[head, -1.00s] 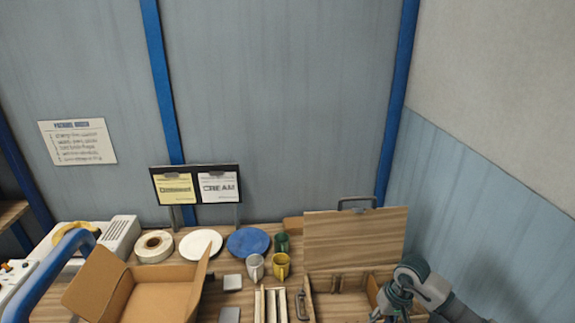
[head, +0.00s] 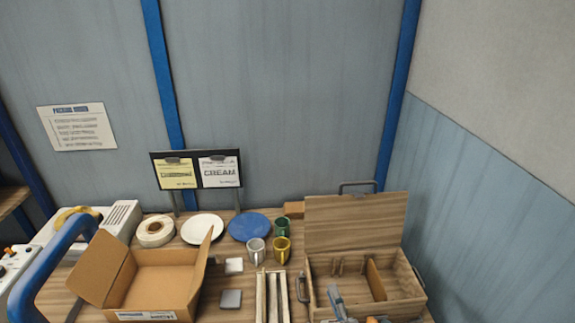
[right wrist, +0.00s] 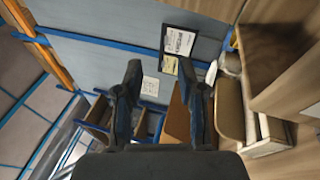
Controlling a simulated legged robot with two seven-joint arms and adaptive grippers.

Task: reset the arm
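That view is tilted, and the sign board and shelving lie beyond the fingers. My left gripper is not in view.
The table holds an open cardboard box (head: 155,285), a tape roll (head: 155,231), a white plate (head: 203,228), a blue plate (head: 249,227), several mugs and a slatted wooden rack (head: 272,297). A blue bar (head: 45,265) crosses the left side.

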